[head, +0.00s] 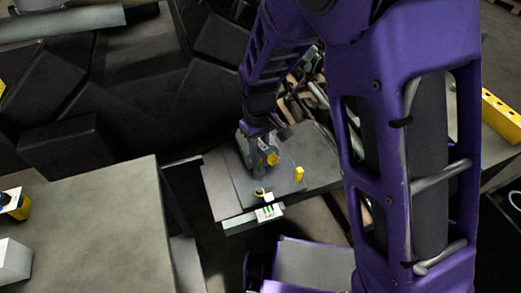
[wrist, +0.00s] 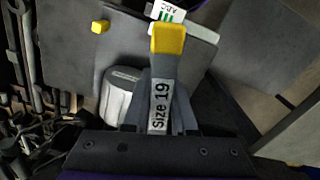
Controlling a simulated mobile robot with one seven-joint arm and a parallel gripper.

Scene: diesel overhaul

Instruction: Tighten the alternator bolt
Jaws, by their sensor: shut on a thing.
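My gripper (wrist: 160,108) is shut on a grey tool (wrist: 159,92) marked "Size 19" with a yellow end (wrist: 169,38). In the head view, my gripper (head: 259,158) is over a small grey bench, and a yellow part shows beside its fingers. In the wrist view, a pale grey cylinder (wrist: 120,95) shows just left of the tool; I cannot tell whether they touch. I cannot make out the alternator or its bolt in either view.
The small bench (head: 222,196) carries a small upright yellow block (head: 299,174) and a white label with green marks (head: 268,212). A large grey table (head: 95,230) stands at the left. Several wrenches (wrist: 28,50) lie at the wrist view's left edge. Dark blocky shapes fill the back left.

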